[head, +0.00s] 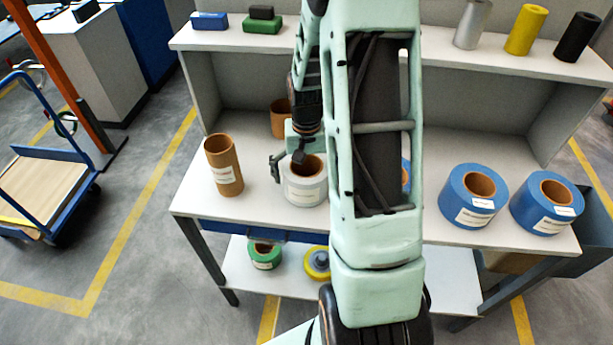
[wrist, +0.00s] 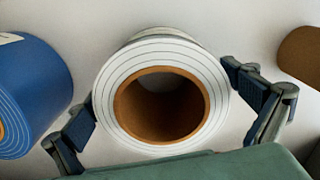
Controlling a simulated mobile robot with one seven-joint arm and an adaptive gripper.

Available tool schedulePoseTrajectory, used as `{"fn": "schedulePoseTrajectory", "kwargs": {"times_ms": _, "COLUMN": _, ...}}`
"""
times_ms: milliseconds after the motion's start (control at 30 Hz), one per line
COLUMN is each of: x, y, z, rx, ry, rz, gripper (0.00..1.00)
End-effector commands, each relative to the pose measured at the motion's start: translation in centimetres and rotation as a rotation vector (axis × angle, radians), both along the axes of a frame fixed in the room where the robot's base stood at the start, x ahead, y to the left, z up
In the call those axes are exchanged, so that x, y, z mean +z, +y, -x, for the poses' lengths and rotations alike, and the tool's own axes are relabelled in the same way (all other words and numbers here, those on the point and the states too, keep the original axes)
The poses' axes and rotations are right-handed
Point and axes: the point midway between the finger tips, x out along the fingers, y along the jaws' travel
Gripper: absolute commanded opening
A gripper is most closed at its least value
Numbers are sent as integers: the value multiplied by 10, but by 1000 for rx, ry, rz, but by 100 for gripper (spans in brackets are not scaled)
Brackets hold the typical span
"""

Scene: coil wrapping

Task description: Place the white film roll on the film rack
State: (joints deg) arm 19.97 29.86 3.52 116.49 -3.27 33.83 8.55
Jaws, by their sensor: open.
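The white film roll (head: 305,190) stands upright on the workbench, with a label on its side and a brown cardboard core. My gripper (head: 287,162) is just above it, partly beside its left rim in the head view. In the wrist view the white film roll (wrist: 120,115) is seen from its end. My gripper (wrist: 158,88) is open there, with one finger on each side of the roll. I cannot tell whether either finger touches it. No separate film rack is clearly identifiable; a raised shelf (head: 440,48) at the back holds silver, yellow and black rolls.
A brown cardboard tube (head: 223,165) stands left of the white roll, another brown tube (head: 281,119) behind it. Two blue rolls (head: 472,194) (head: 547,202) stand at the right. Another blue roll (wrist: 30,95) shows in the wrist view. My arm hides the bench's middle.

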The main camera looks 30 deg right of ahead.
Motion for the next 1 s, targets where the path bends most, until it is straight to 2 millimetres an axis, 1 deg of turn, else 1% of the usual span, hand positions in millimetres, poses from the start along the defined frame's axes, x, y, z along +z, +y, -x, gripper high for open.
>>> {"fn": "schedulePoseTrajectory", "kwargs": {"times_ms": 167, "x": 5, "y": 0, "z": -1, "rx": 0, "ry": -2, "rz": 1, "gripper": 100}}
{"fn": "schedulePoseTrajectory", "kwargs": {"times_ms": 267, "x": 17, "y": 0, "z": -1, "rx": 0, "ry": -4, "rz": 2, "gripper": 100}}
{"fn": "schedulePoseTrajectory", "kwargs": {"times_ms": 367, "x": 36, "y": 0, "z": -2, "rx": -1, "ry": -6, "rz": 1, "gripper": 100}}
{"fn": "schedulePoseTrajectory", "kwargs": {"times_ms": 600, "x": 87, "y": 0, "z": -2, "rx": 0, "ry": -6, "rz": 2, "gripper": 100}}
{"fn": "schedulePoseTrajectory", "kwargs": {"times_ms": 700, "x": 103, "y": 0, "z": -1, "rx": 0, "ry": -4, "rz": 2, "gripper": 100}}
{"fn": "schedulePoseTrajectory", "kwargs": {"times_ms": 833, "x": 116, "y": 0, "z": -1, "rx": 0, "ry": -2, "rz": 1, "gripper": 100}}
{"fn": "schedulePoseTrajectory", "kwargs": {"times_ms": 1000, "x": 121, "y": 0, "z": 0, "rx": 0, "ry": 0, "rz": 0, "gripper": 100}}
